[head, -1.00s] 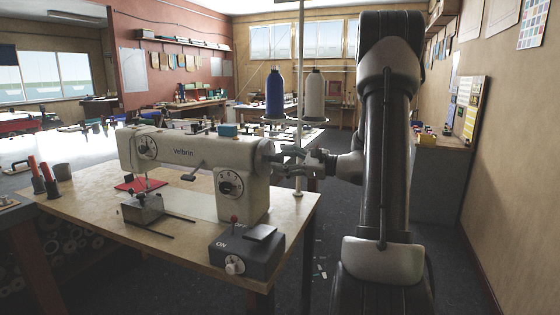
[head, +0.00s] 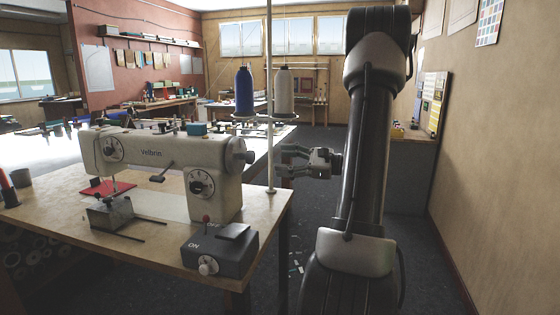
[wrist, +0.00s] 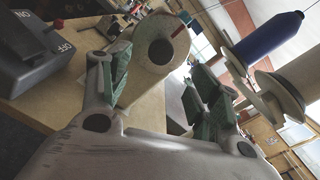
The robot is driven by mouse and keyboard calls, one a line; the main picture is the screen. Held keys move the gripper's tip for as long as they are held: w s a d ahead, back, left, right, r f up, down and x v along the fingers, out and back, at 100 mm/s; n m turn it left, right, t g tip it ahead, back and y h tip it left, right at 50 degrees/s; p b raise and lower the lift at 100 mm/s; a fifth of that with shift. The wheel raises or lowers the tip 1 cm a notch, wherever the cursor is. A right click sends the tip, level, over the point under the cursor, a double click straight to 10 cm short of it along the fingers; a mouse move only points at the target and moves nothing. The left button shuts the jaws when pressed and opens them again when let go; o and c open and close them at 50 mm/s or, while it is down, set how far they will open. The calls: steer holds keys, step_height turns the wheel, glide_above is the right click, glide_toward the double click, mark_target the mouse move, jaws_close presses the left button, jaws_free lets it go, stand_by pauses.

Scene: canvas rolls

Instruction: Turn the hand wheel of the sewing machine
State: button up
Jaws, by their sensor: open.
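The cream sewing machine (head: 160,165) stands on the wooden table, with its hand wheel (head: 240,153) at the right end. In the wrist view the hand wheel (wrist: 160,55) is a pale disc with a dark centre and a red mark on its rim. My gripper (head: 282,160) is open and empty, to the right of the wheel with a visible gap. In the wrist view the two green-padded fingers of my gripper (wrist: 165,90) point towards the wheel, one on each side of its outline. They do not appear to touch it.
A thread stand with a blue spool (head: 244,90) and a white spool (head: 284,90) rises behind the wheel, its pole (head: 270,150) close to my gripper. A dark control box (head: 220,250) sits at the table's front right. Open floor lies right of the table.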

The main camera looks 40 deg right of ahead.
mark_target(253, 157)
steer(key=w+a+n, duration=0.2)
steer(key=w+n, duration=0.1)
steer(key=n, duration=0.7)
steer(key=w+a+n, duration=0.2)
steer(key=w+n, duration=0.1)
steer(key=n, duration=0.7)
steer(key=w+a+n, duration=0.3)
steer(key=n, duration=0.7)
steer(key=shift+w, duration=0.15)
steer(key=c, duration=1)
